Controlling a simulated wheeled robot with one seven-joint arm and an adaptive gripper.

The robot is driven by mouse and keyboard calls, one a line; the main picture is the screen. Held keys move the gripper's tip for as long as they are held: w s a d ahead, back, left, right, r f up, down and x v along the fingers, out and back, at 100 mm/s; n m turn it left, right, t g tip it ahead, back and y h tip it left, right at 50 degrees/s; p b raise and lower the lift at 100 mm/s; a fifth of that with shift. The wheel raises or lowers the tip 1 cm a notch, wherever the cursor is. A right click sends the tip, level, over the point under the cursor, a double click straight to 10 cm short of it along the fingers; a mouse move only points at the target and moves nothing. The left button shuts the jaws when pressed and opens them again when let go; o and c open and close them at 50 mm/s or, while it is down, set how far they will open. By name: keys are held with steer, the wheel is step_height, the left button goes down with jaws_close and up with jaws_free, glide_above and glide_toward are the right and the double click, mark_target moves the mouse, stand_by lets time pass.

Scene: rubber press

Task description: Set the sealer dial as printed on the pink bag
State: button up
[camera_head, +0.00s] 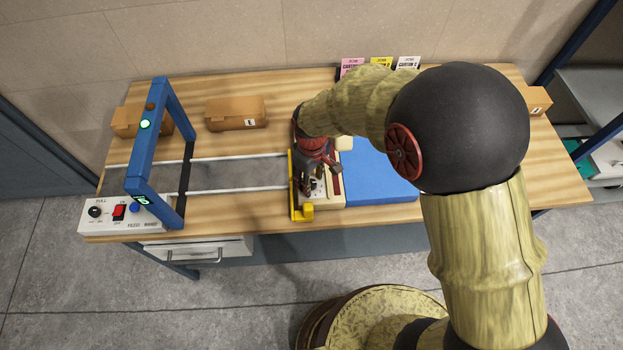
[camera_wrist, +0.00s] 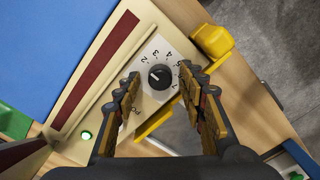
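The sealer dial (camera_wrist: 160,77) is a black round knob on a pale panel ringed with numbers, in the wrist view. Its white mark points toward the lower left; I cannot read the exact setting. My gripper (camera_wrist: 160,74) is open, with a finger on either side of the dial; I cannot tell whether they touch it. In the head view, my gripper (camera_head: 312,188) is over the cream sealer (camera_head: 333,203) and hides most of the dial panel. No pink bag shows clearly; a pink card (camera_head: 352,65) stands at the table's back.
Yellow brackets (camera_head: 304,212) edge the sealer, and a blue mat (camera_head: 375,178) lies to its right. A blue arch (camera_head: 140,170) spans the conveyor at left, beside a white control box (camera_head: 100,213). Brown cartons (camera_head: 236,113) stand at the back.

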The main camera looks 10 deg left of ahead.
jaws_close()
stand_by(0.3)
stand_by(0.3)
steer(key=m, duration=0.3)
steer(key=shift+m+p, duration=0.3)
steer(key=shift+p, duration=0.05)
steer(key=shift+m, duration=1.6)
steer(key=shift+o, duration=0.7)
jaws_free()
